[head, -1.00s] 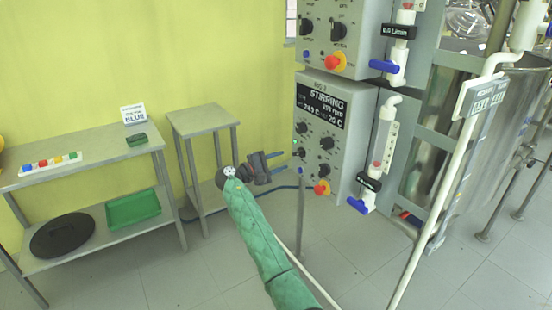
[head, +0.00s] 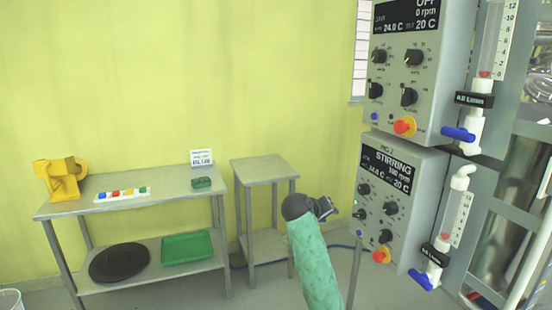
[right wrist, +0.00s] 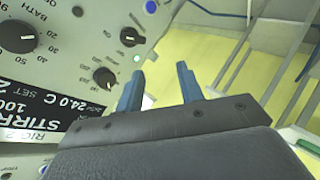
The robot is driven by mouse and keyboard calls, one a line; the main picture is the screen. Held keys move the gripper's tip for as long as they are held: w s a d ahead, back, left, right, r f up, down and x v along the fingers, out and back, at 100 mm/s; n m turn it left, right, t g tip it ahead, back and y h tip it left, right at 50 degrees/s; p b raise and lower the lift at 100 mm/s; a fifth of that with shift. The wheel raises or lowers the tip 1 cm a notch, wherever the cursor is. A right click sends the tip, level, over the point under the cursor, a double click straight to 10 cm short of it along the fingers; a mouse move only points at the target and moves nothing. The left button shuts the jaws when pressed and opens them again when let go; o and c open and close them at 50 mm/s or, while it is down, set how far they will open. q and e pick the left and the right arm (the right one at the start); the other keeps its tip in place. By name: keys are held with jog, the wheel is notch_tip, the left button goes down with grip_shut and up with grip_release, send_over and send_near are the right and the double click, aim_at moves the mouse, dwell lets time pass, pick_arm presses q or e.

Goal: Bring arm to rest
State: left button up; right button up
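My right arm, in a green sleeve, rises from the bottom of the head view. My right gripper (head: 328,208) is beside the lower control box (head: 400,160), whose display reads STIRRING, 100 rpm, 24.0 C and 20 C. In the right wrist view, the right gripper's two blue-grey fingers (right wrist: 160,90) stand apart with nothing between them. The control box's face and dark knobs (right wrist: 103,77) are to the left of the fingers there; I cannot tell whether they touch. My left gripper is not in view.
An upper control box (head: 420,70) reads OFF, 0 rpm. Flow tubes with blue valves (head: 458,134) hang at its right. A narrow bare table (head: 264,168) and a long table (head: 130,192) with a yellow object (head: 62,180) stand along the wall.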

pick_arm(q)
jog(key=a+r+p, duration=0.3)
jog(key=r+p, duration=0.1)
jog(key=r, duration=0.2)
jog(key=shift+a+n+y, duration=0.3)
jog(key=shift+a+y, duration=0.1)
pick_arm(e)
jog(key=s+a+f+g+y, duration=0.1)
jog(key=s+f, duration=0.8)
jog(key=s, duration=1)
jog(key=s+f+g+y, duration=0.3)
jog(key=s+f, duration=0.7)
jog(key=s, duration=1)
jog(key=s+a+f+g+y, duration=0.1)
jog(key=s+f+y, duration=0.4)
jog(key=s, duration=1.4)
notch_tip(320, 180, down, 4)
jog(key=shift+s+a+f+g+y, duration=0.2)
jog(key=shift+s+a+g+y, duration=0.15)
jog(key=shift+g, duration=0.45)
